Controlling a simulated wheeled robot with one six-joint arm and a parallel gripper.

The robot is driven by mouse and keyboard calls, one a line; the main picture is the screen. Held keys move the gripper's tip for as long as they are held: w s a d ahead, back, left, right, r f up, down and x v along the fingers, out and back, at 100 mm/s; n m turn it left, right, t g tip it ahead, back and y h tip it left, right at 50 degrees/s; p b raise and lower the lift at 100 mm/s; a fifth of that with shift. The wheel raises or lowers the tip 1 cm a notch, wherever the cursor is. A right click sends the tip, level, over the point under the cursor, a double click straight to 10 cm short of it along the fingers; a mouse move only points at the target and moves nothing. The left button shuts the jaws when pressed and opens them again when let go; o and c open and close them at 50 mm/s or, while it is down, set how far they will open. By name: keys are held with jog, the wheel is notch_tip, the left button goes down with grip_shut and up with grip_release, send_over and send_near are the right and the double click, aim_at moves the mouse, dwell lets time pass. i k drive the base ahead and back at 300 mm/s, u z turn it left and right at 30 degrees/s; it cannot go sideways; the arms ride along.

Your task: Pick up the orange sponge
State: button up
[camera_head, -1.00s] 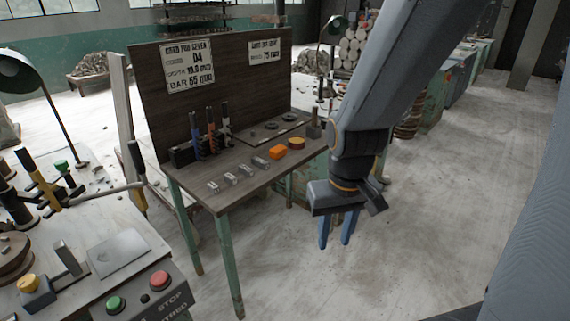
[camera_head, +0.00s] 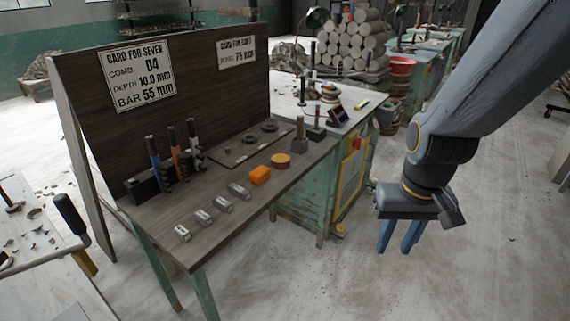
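The orange sponge (camera_head: 260,175) is a small orange block lying on the dark wooden table (camera_head: 205,238), near its front edge.
Several metal blocks (camera_head: 202,218) line the table's front edge. A rack with upright tools (camera_head: 172,160) stands behind them. A wooden-handled tool (camera_head: 299,135) stands right of the sponge. A green cabinet (camera_head: 318,190) adjoins the table's right end. The floor at right is clear.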

aim_at(259, 175)
jog(key=z, duration=0.15)
jog(key=i, duration=0.65)
jog(key=u, duration=0.7)
jog(key=i, duration=0.8)
jog(key=u, duration=0.75)
